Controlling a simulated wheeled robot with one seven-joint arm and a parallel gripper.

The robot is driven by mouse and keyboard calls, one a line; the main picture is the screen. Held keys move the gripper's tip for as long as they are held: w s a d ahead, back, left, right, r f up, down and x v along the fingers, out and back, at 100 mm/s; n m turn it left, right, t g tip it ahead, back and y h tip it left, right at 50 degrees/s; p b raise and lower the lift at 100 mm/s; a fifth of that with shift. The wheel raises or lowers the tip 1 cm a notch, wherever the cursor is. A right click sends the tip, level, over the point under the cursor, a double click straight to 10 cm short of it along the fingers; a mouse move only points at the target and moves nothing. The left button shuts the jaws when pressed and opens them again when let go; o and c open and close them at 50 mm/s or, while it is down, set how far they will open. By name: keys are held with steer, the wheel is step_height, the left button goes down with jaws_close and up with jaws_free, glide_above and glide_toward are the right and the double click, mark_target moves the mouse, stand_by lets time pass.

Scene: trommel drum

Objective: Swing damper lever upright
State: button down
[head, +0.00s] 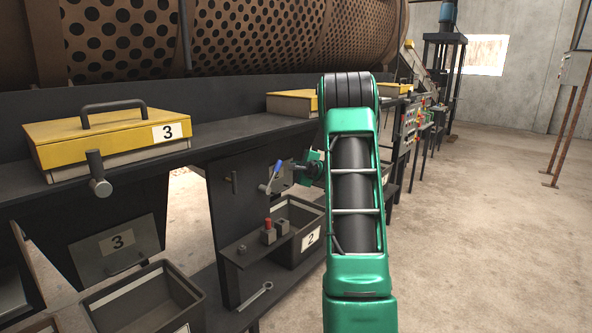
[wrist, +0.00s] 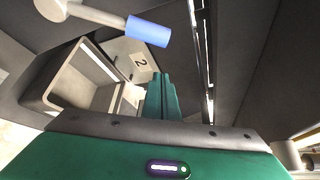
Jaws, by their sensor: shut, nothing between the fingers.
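The damper lever has a blue grip (head: 277,166) and a thin grey arm (head: 267,182) on the dark side panel. In the head view it leans, grip end up and to the right. In the wrist view its blue grip (wrist: 149,31) and grey arm (wrist: 93,15) cross the top left from a round hub (wrist: 50,7). My gripper (head: 299,168) is just right of the lever, partly hidden by my green arm. In the wrist view its fingers (wrist: 158,80) are together and empty, below the blue grip and seemingly apart from it.
A plate marked 2 (wrist: 140,62) and an open bin (wrist: 53,83) lie beyond the fingers. A small shelf (head: 247,246) holds a red-topped piece (head: 268,231). A wrench (head: 255,296) lies below. A yellow hatch marked 3 (head: 90,125) is at left; open floor is right.

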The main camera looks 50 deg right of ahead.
steer(key=shift+w+a+r, duration=0.1)
steer(key=shift+a+r, duration=0.2)
steer(key=shift+a, duration=0.3)
steer(key=shift+w+a+r, duration=0.1)
steer(key=shift+a+r, duration=0.25)
steer(key=shift+a, duration=0.3)
steer(key=shift+a+r, duration=0.3)
steer(key=shift+a, duration=0.3)
